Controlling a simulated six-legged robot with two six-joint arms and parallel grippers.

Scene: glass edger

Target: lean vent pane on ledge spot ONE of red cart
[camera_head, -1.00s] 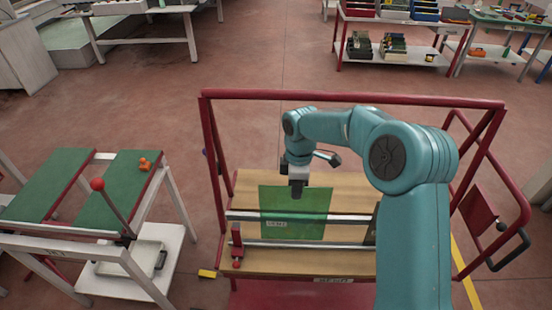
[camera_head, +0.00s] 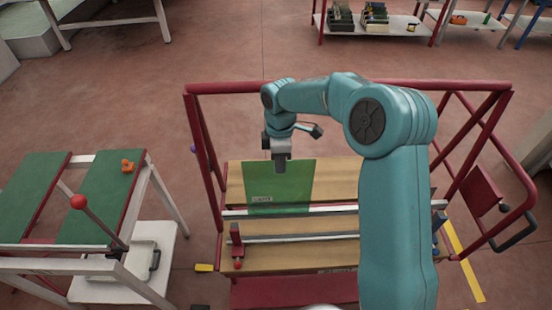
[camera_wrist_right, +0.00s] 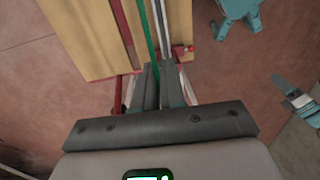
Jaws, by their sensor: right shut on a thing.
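The vent pane (camera_head: 293,190) is a clear green sheet with a small white label near its lower left corner. My right gripper (camera_head: 280,166) is shut on its upper edge. In the right wrist view the pane (camera_wrist_right: 148,38) shows edge-on as a green strip running between the fingers (camera_wrist_right: 152,85). The red cart (camera_head: 330,86) has a wooden bed (camera_head: 335,180) crossed by two pale rails. The pane stands over the bed's left part, its lower edge at the rear rail (camera_head: 330,209). I cannot tell whether it touches. My left gripper is out of view.
A red stop (camera_head: 236,240) stands at the bed's left front, with a dark post (camera_head: 440,220) at the right. A white-framed table (camera_head: 138,215) with green panels and a red-knobbed lever is left of the cart. A yellow object (camera_head: 204,268) lies on the floor between.

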